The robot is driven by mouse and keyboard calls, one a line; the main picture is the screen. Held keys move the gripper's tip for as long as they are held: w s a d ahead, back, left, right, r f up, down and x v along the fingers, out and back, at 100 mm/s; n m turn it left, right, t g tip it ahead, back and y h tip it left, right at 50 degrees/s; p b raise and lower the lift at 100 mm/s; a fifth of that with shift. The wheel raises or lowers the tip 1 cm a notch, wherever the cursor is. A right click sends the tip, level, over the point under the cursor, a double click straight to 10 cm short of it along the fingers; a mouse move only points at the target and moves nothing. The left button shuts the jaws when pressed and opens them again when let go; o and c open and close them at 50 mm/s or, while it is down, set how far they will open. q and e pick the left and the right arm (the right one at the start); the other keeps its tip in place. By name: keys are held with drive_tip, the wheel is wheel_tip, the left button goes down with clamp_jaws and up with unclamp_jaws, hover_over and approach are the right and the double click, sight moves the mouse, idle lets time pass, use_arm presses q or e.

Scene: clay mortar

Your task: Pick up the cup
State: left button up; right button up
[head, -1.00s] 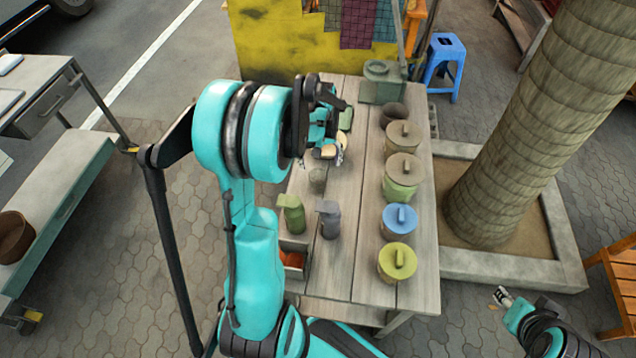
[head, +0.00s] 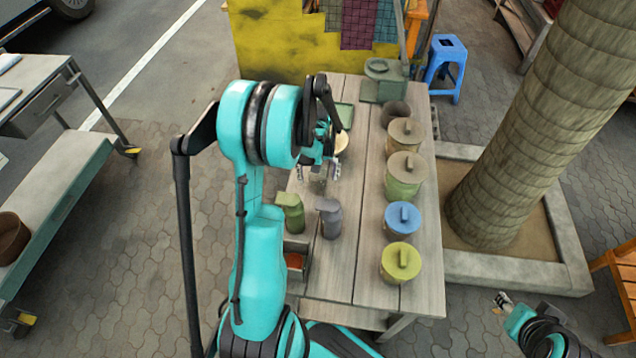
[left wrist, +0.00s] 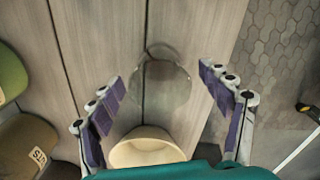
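A clear, see-through cup (left wrist: 166,84) stands on the plank table and shows in the left wrist view ahead of my left gripper. In the head view the cup (head: 318,186) is faint, close below the fingertips of my left gripper (head: 318,172). In the left wrist view the left gripper (left wrist: 170,82) is open, its purple-padded fingers apart to the left and right of the cup. Nothing is held; I cannot tell the exact height over the cup. My right gripper (head: 503,300) is at the lower right of the head view, away from the table, too small to read.
A cream bowl (left wrist: 146,148) sits close to the cup, between the finger bases in the wrist picture. A green bottle (head: 291,213) and grey bottle (head: 329,218) stand nearer. Lidded pots, including a blue one (head: 402,220), line the table's right side (head: 362,268).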

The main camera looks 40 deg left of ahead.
use_arm(q)
drive_tip(key=c, duration=1.1)
drive_tip(key=shift+c, duration=0.2)
